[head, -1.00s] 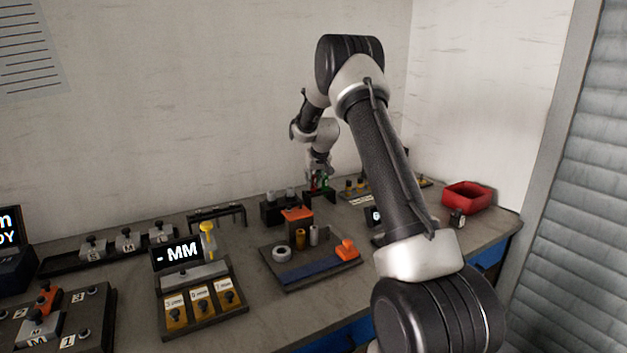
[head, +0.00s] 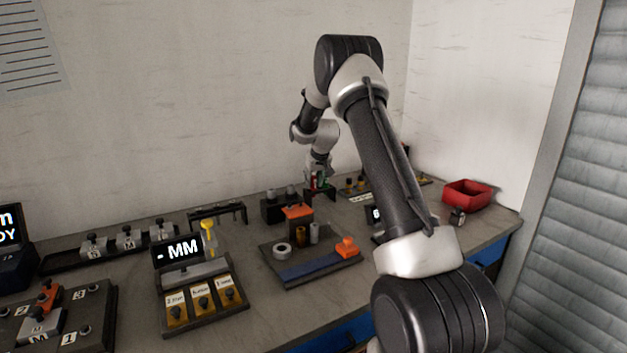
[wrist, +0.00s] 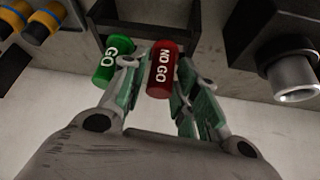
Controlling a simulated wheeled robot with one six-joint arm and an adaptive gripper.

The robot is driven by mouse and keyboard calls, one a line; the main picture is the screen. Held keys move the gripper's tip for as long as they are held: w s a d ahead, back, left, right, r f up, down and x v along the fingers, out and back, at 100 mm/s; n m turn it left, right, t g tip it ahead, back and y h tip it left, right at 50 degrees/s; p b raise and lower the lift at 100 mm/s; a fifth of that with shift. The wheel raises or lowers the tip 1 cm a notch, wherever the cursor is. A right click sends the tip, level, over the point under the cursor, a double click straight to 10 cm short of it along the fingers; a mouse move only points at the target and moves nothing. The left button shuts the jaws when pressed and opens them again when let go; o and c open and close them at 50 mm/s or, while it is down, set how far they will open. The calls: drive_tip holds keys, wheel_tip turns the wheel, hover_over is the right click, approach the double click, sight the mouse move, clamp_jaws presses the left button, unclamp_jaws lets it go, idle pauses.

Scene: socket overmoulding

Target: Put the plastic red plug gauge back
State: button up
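The red plug gauge (wrist: 163,70), marked NO GO, sits between the two fingers of my gripper (wrist: 160,75) in the wrist view. In the head view my gripper (head: 318,178) is at the small black stand (head: 320,194) at the back of the bench, with red and green showing there.
A black block with metal cylinders (head: 278,206) stands close left of the stand. Yellow-banded pieces (head: 355,185) are close right. A red bin (head: 466,193) is at the bench's right end. A fixture board with orange parts (head: 298,212) lies in front.

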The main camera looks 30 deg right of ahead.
drive_tip(key=w+v, duration=0.1)
drive_tip(key=v, duration=1.2)
drive_tip(key=s+a+r, duration=0.3)
drive_tip(key=s+r, duration=0.2)
drive_tip(key=s, duration=0.3)
drive_tip(key=s+a+r, duration=0.3)
drive_tip(key=s+r, duration=0.2)
drive_tip(key=s, duration=0.3)
drive_tip(key=s+a+f+n+g, duration=0.1)
drive_tip(key=s+a, duration=0.2)
drive_tip(key=s, duration=1.2)
drive_tip(key=s+a+y, duration=0.1)
drive_tip(key=s+a, duration=0.2)
drive_tip(key=s, duration=1.3)
drive_tip(key=shift+a+f+n+g, duration=0.15)
drive_tip(key=shift+f+n+g, duration=0.2)
drive_tip(key=shift+n+g, duration=0.05)
